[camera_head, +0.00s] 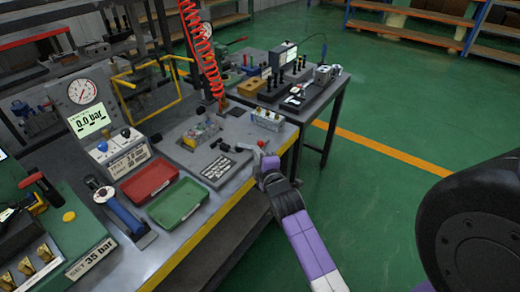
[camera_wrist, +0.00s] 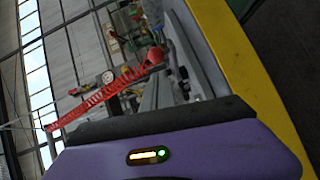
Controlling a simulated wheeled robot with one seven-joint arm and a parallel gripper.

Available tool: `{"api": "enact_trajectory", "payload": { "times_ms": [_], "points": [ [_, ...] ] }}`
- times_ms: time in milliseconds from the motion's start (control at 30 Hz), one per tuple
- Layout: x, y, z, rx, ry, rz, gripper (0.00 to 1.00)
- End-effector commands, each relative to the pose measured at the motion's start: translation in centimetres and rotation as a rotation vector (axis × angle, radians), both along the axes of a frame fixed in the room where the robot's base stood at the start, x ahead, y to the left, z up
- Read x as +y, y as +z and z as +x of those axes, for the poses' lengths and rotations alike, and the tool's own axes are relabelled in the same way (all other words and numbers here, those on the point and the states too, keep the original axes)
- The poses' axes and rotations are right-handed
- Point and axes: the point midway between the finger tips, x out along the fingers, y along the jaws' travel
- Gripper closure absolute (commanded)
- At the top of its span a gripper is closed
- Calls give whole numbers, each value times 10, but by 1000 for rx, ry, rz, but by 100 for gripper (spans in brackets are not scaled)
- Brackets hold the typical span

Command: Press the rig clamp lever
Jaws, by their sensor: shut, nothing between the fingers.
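My gripper (camera_head: 263,162) is at the front edge of the grey bench in the head view, at the end of my purple and white arm. It looks shut and empty. The lever's base is partly hidden by my gripper. The wrist view shows my purple wrist housing, with the fingertips not clearly visible.
A blue-handled lever (camera_head: 124,214) stands farther left. A red coiled hose (camera_head: 200,45) hangs over the bench.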

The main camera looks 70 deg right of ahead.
Motion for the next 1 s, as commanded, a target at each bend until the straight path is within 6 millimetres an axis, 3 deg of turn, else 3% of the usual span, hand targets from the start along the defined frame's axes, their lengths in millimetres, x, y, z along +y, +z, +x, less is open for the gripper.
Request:
{"api": "enact_trajectory", "payload": {
  "times_ms": [233,767,1000],
  "points": [
    [-15,-3,-1,0,1,0,100],
    [-17,-4,0,0,6,0,100],
    [-19,-5,9,-2,43,-1,100]
  ]
}}
